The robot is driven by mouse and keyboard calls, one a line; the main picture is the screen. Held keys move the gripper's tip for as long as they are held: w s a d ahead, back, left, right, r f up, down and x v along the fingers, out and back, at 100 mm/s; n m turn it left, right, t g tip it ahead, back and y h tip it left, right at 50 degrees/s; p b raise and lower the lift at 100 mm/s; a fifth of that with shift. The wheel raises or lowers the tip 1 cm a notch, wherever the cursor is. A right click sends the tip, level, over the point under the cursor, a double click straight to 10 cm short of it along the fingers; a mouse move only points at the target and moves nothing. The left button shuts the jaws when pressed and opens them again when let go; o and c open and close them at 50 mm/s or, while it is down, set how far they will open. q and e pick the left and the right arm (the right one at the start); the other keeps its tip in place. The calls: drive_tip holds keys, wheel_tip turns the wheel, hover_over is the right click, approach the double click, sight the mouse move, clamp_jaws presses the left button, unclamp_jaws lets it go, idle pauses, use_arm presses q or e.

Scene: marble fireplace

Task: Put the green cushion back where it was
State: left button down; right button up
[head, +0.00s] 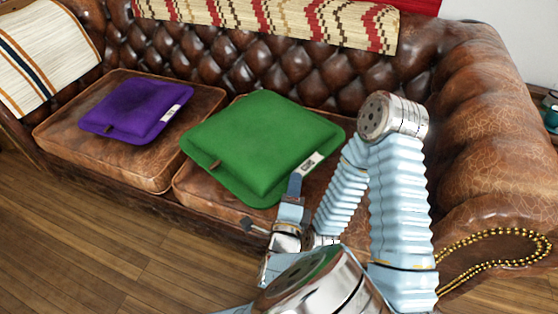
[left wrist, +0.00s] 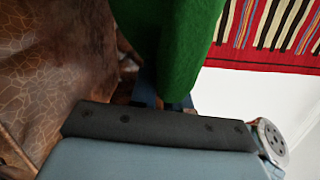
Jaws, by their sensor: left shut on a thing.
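The green cushion (head: 262,143) is over the right-hand seat of the brown leather sofa, a little tilted in the picture. I cannot tell whether it rests fully on the seat or is slightly above it. It has a white label at its right edge and a small brown tab at its left. My left gripper (head: 293,188) is shut on the cushion's near edge. In the left wrist view the green cushion (left wrist: 190,40) rises from between the dark fingers of my left gripper (left wrist: 162,100). My right gripper is not in view.
A purple cushion (head: 136,108) lies on the sofa's left seat (head: 60,135). A striped woven throw (head: 270,22) hangs over the backrest, a striped cloth (head: 40,55) at the left. A gold bead string (head: 495,235) hangs near the right armrest (head: 490,130). Wooden floor (head: 90,240) is clear in front.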

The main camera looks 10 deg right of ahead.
use_arm(q)
drive_tip(key=w, duration=0.1)
drive_tip(key=w+f, duration=0.1)
drive_tip(key=w, duration=0.1)
drive_tip(key=w+f, duration=0.1)
drive_tip(key=w, duration=0.1)
drive_tip(key=shift+d+f, duration=0.1)
drive_tip(key=shift+d, duration=0.25)
drive_tip(key=w+f+b, duration=0.1)
drive_tip(key=w+f, duration=0.1)
drive_tip(key=w+d+f+b, duration=0.1)
drive_tip(key=w+f+b, duration=0.1)
drive_tip(key=w+f, duration=0.1)
drive_tip(key=shift+w+f, duration=0.3)
drive_tip(key=shift+f, duration=0.05)
drive_tip(key=shift+w+d+f+b, duration=0.1)
drive_tip(key=shift+f+b, duration=0.1)
drive_tip(key=shift+b, duration=0.1)
drive_tip(key=f, duration=0.1)
drive_tip(key=f+b, duration=0.1)
drive_tip(key=f, duration=0.1)
drive_tip(key=shift+w+f, duration=0.3)
drive_tip(key=c, duration=1.1)
unclamp_jaws()
